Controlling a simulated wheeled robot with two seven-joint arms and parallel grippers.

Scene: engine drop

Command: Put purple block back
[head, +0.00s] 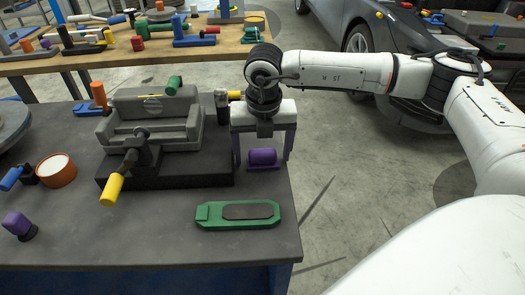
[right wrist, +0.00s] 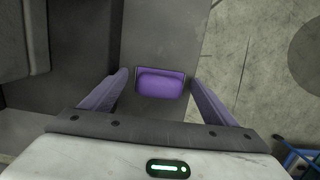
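A purple block (head: 263,157) with a rounded top lies near the right edge of the grey table, just right of the engine-like grey part. It also shows in the right wrist view (right wrist: 160,84). My right gripper (head: 263,161) points down over it, with its two purple fingers spread, one on each side. In the right wrist view there is a gap between the block and each finger. My left gripper is not in view. A second purple-headed piece (head: 17,223) stands at the table's left front.
The grey engine part (head: 155,115) on a black base (head: 205,172), with a yellow-handled lever (head: 113,188), stands left of my right gripper. A green tray-like piece (head: 237,214) lies in front. An orange-brown cup (head: 56,170) is at the left.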

